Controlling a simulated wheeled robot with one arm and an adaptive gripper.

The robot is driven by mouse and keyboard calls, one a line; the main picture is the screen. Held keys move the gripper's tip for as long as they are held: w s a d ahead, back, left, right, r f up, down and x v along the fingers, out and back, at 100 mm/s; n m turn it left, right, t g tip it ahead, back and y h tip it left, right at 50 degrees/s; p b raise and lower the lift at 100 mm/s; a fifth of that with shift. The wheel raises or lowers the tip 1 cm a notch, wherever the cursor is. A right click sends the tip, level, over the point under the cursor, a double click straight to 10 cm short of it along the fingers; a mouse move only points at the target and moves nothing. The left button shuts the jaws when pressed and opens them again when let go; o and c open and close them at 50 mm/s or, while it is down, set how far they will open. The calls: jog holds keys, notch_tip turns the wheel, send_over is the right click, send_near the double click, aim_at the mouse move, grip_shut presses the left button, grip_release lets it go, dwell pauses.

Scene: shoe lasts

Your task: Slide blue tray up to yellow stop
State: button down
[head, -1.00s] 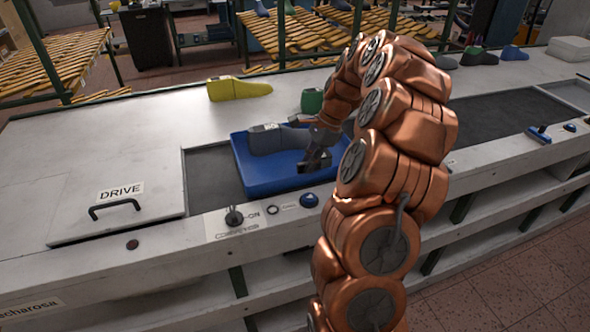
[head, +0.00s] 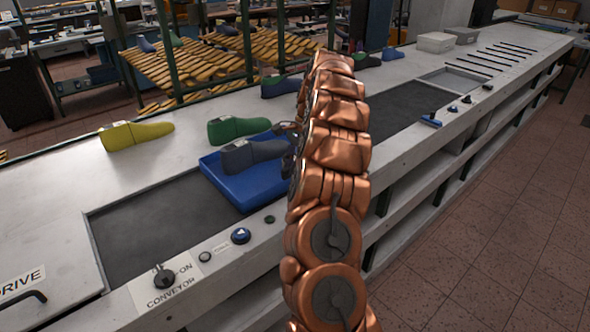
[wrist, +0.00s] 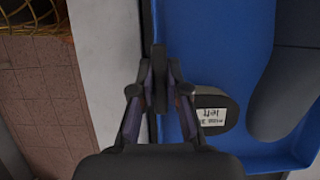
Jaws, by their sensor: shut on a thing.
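The blue tray (head: 252,187) lies on the dark conveyor belt (head: 160,222), well to the right of the belt's left end. In the wrist view my gripper (wrist: 158,82) is shut on the tray's wall (wrist: 154,20), with the last inside the tray to the right. In the head view my arm hides most of the gripper and the tray's right end. I cannot make out a yellow stop in either view.
A yellow last (head: 136,134) and a green last (head: 238,129) stand on the bench behind the belt. Control knobs, including a conveyor switch (head: 164,277), line the front edge. The belt beyond my arm (head: 395,113) looks clear.

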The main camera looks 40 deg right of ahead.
jog(key=shift+s+d, duration=0.1)
jog(key=shift+d, duration=0.45)
jog(key=c, duration=1.2)
grip_release()
jog(key=shift+o, duration=0.2)
jog(key=shift+a, duration=0.1)
